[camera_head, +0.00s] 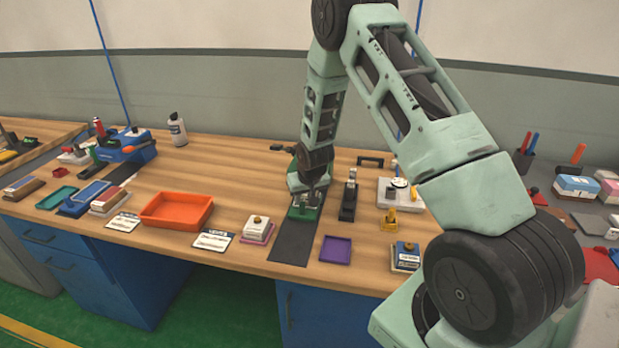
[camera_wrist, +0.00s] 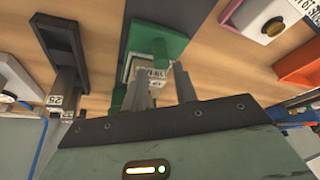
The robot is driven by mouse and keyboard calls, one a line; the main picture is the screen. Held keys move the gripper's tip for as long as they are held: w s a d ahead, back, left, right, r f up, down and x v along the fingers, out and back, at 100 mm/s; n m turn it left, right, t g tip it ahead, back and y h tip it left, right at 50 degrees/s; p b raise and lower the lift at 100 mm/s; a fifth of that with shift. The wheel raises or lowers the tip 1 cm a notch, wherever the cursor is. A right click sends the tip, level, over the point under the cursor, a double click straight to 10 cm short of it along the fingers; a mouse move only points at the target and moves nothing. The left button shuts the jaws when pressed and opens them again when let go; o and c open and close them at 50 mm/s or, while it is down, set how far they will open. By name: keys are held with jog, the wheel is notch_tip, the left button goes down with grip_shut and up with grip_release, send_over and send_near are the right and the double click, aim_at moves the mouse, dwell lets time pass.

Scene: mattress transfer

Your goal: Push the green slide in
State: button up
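A green slide fixture (camera_head: 303,212) sits on a dark strip on the table, below my gripper in the head view. In the wrist view its green block (camera_wrist: 165,42) has a knob on top and lies just beyond my fingertips. Another green piece (camera_wrist: 117,98) shows left of the left finger. My gripper (camera_wrist: 162,75) points down at the fixture, with its two fingers apart and nothing clearly held between them. Whether the fingertips touch the fixture cannot be told.
A black upright fixture (camera_head: 348,200) stands close to the right of the green one. A purple tray (camera_head: 336,250) lies in front right, and a pink-based block (camera_head: 257,231) to the left. An orange tray (camera_head: 176,211) is farther left. The dark strip (camera_head: 293,243) in front is clear.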

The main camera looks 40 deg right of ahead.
jog(key=b+v, duration=0.2)
jog(key=v, duration=1.1)
jog(key=s+a+r+n+g+y, duration=0.15)
jog(key=s+a, duration=0.25)
jog(key=a, duration=0.4)
jog(key=s+a+r+n, duration=0.2)
jog(key=s+a, duration=0.1)
jog(key=a, duration=0.5)
jog(key=s+a+r+n+g+y, duration=0.15)
jog(key=s+a, duration=0.25)
jog(key=a, duration=0.4)
jog(key=s+a+r+n, duration=0.1)
jog(key=s+a+n, duration=0.2)
jog(key=s, duration=0.6)
jog(key=s+a+r+n+g+h, duration=0.1)
jog(key=s+a+r+n, duration=0.1)
jog(key=s, duration=0.8)
jog(key=a+n, duration=0.1)
jog(key=a, duration=0.1)
jog(key=shift+a+r, duration=0.2)
jog(key=shift+a, duration=0.15)
